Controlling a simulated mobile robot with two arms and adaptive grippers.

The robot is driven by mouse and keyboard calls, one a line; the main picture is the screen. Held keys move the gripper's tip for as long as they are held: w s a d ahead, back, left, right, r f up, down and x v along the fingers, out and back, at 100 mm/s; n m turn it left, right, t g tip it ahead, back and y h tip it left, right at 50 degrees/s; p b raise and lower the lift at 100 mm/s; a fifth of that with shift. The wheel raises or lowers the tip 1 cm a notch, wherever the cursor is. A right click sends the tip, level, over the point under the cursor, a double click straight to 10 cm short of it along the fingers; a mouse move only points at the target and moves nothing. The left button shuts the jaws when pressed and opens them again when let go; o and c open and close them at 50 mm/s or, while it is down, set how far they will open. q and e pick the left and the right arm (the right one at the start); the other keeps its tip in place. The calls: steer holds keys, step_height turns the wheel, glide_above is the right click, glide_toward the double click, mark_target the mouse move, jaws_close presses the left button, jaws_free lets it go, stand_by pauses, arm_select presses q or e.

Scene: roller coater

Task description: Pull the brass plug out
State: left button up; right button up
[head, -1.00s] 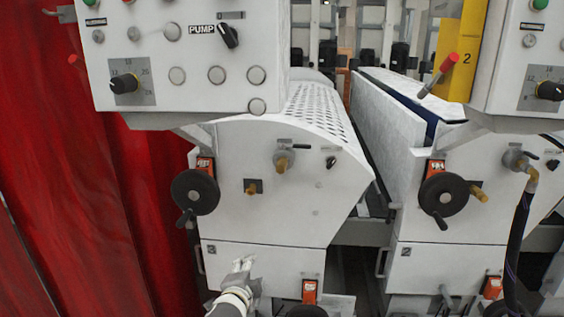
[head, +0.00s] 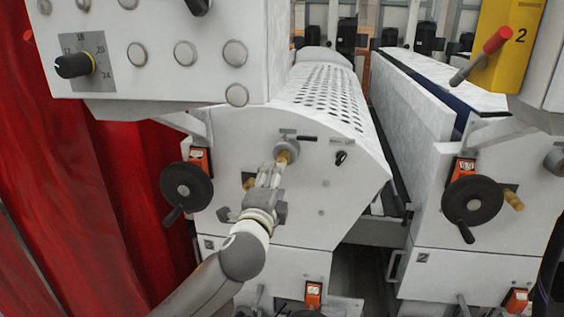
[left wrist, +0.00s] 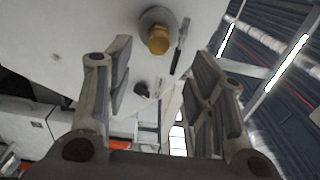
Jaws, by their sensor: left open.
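The brass plug (head: 288,157) sits in a round grey flange on the white side panel of the left machine unit. In the left wrist view the plug (left wrist: 158,40) shows as a hexagonal brass end, above and ahead of the gap between my fingers. My left gripper (head: 269,174) is open and empty, just below the plug in the head view; it also shows in the left wrist view (left wrist: 160,72). The fingers appear apart from the plug, though the exact distance is unclear. My right gripper is not in view.
A second brass fitting (head: 249,183) is left of my gripper, partly hidden. A small lever (left wrist: 180,48) lies close beside the plug. A black handwheel (head: 188,193) is farther left, and a control box (head: 160,50) overhangs above. A red curtain (head: 120,200) hangs left.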

mark_target(282, 161)
arm_select(q)
steer(key=shift+w+d+b, duration=0.3)
steer(key=shift+w+b, duration=0.05)
steer(key=shift+w, duration=1.2)
steer(key=shift+w+d+b, duration=0.35)
steer(key=shift+w+b, duration=0.05)
steer(key=shift+w, duration=1.1)
steer(key=shift+w+d+b, duration=0.3)
steer(key=shift+w+b, duration=0.05)
steer(key=shift+w, duration=1.2)
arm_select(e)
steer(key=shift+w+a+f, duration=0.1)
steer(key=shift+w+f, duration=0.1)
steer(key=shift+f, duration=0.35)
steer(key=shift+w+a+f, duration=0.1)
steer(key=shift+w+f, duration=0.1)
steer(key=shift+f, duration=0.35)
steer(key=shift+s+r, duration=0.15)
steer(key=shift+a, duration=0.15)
arm_select(q)
steer(key=shift+p, duration=0.4)
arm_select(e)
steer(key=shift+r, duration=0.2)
arm_select(q)
jaws_close()
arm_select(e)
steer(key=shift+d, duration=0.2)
